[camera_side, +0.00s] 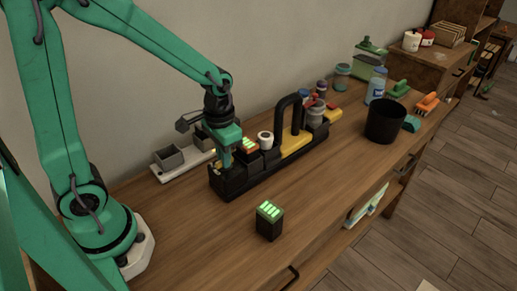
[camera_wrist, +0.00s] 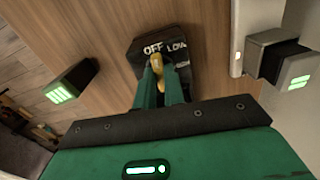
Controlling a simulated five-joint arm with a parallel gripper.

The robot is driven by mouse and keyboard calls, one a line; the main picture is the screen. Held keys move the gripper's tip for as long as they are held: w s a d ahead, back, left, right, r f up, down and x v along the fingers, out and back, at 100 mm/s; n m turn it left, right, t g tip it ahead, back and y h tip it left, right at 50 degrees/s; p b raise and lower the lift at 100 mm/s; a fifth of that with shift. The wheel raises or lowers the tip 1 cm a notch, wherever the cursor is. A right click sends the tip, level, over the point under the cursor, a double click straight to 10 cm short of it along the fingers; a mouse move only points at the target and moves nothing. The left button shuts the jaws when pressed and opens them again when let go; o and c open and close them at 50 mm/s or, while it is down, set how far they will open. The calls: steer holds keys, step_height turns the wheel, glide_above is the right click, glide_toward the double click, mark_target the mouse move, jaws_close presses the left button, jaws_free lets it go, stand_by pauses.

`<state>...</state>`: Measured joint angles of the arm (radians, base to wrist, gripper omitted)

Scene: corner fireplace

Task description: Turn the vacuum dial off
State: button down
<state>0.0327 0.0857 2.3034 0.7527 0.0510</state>
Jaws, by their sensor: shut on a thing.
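The vacuum dial (camera_wrist: 156,61) shows in the wrist view as a yellow knob on a black panel (camera_wrist: 143,51) printed OFF and LOW. My gripper (camera_wrist: 158,76) is shut on the knob, with a green finger on each side. The fingers hide part of the dial, and I cannot tell exactly which label it points at. In the side view my gripper (camera_side: 222,160) reaches down at the left end of the long black vacuum unit (camera_side: 250,172). The dial itself is hidden there.
A black battery with green lights (camera_side: 269,222) stands in front of the unit. A white strip with grey blocks (camera_side: 168,158) lies behind it. A black bin (camera_side: 384,124), a bottle (camera_side: 376,86) and brushes (camera_side: 427,103) are at right. The front wood is mostly clear.

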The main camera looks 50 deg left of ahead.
steer(key=shift+n, duration=0.6)
steer(key=c, duration=1.5)
jaws_free()
steer(key=shift+r, duration=3.95)
steer(key=shift+s+a+r+t, duration=0.15)
steer(key=shift+s+r+t, duration=0.8)
steer(key=shift+s+r, duration=0.4)
steer(key=shift+s+a+r+t, duration=0.2)
steer(key=shift+s+r+t, duration=0.8)
steer(key=shift+s, duration=0.6)
steer(key=shift+s+a+r+t, duration=0.15)
steer(key=shift+s+r+t, duration=0.7)
steer(key=shift+s+r, duration=0.55)
